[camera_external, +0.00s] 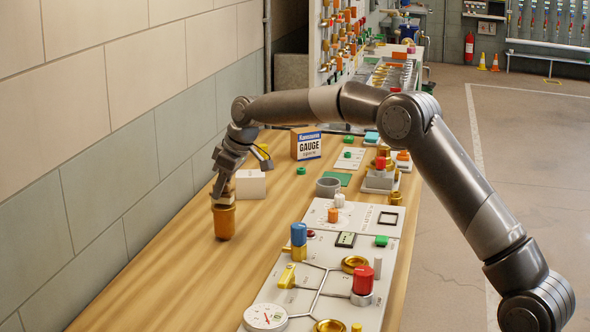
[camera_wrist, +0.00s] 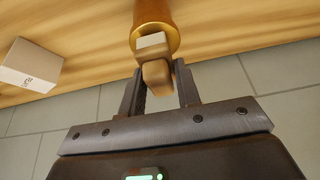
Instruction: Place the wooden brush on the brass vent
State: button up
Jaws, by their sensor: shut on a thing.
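The brass vent (camera_external: 223,224) is an upright brass-orange cylinder on the wooden bench, near the wall. It also shows in the wrist view (camera_wrist: 151,12), at the top, with a round rim. My gripper (camera_external: 225,187) points down directly above it. In the wrist view my gripper (camera_wrist: 158,82) is shut on the wooden brush (camera_wrist: 155,72), a tan block with a pale end. The brush's pale end overlaps the vent's rim in that view. Whether the brush touches the vent or hovers just over it, I cannot tell.
A white box (camera_external: 250,184) stands just behind the vent, with a yellow-and-dark item (camera_external: 262,156) beyond it. A white panel with gauge, valves and knobs (camera_external: 300,272) lies to the right. Bare bench lies in front of the vent.

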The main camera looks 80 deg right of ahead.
jog(key=shift+f, duration=0.25)
jog(key=o, duration=1)
jog(key=shift+f, duration=0.15)
